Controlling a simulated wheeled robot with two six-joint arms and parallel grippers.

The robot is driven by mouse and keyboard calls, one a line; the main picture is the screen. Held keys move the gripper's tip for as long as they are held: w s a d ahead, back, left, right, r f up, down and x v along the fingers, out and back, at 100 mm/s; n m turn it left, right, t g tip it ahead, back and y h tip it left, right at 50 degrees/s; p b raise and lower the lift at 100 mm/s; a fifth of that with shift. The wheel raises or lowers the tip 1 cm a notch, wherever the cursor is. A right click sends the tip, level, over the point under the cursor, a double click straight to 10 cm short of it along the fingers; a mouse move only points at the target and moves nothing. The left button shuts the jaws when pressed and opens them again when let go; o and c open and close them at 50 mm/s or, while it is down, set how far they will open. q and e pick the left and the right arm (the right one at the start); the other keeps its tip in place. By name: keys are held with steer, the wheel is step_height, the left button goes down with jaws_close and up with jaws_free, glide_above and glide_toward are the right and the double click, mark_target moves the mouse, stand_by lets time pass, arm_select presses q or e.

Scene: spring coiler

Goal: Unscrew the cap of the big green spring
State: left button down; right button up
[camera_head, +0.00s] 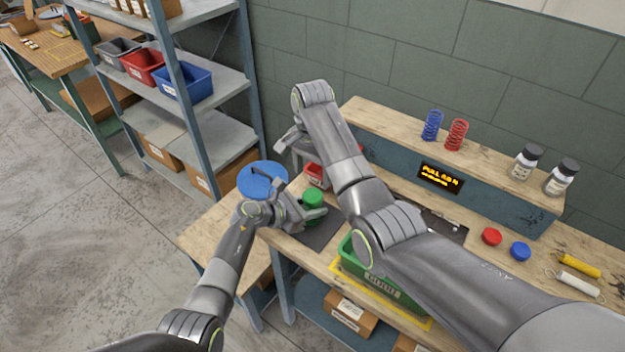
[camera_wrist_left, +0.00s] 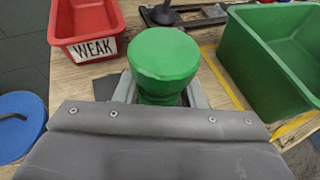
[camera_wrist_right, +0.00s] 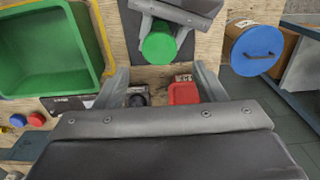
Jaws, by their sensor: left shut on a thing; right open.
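The big green spring with its round green cap (camera_head: 313,196) stands upright over the front left of the workbench. In the left wrist view the cap (camera_wrist_left: 163,56) faces me and hides most of the spring below. My left gripper (camera_head: 306,214) is shut around the green body under the cap; its fingers show on both sides. My right gripper (camera_head: 292,147) is open and empty, behind the spring and apart from it. In the right wrist view the green cap (camera_wrist_right: 158,47) lies beyond the spread right fingers (camera_wrist_right: 163,82), with the left gripper (camera_wrist_right: 176,12) beside it.
A red bin marked WEAK (camera_wrist_left: 85,28) and a large green bin (camera_wrist_left: 270,60) flank the spring. A blue round lid (camera_head: 262,178) is left of it. Blue (camera_head: 432,125) and red (camera_head: 456,134) springs stand on the back ledge. Loose red (camera_head: 491,236) and blue (camera_head: 520,251) caps lie right.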

mark_target(312, 195)
steer(key=shift+f, duration=3.95)
steer(key=c, duration=0.8)
steer(key=o, duration=0.9)
steer(key=shift+r, duration=2.25)
arm_select(q)
steer(key=c, duration=0.8)
jaws_free()
steer(key=shift+c, duration=0.2)
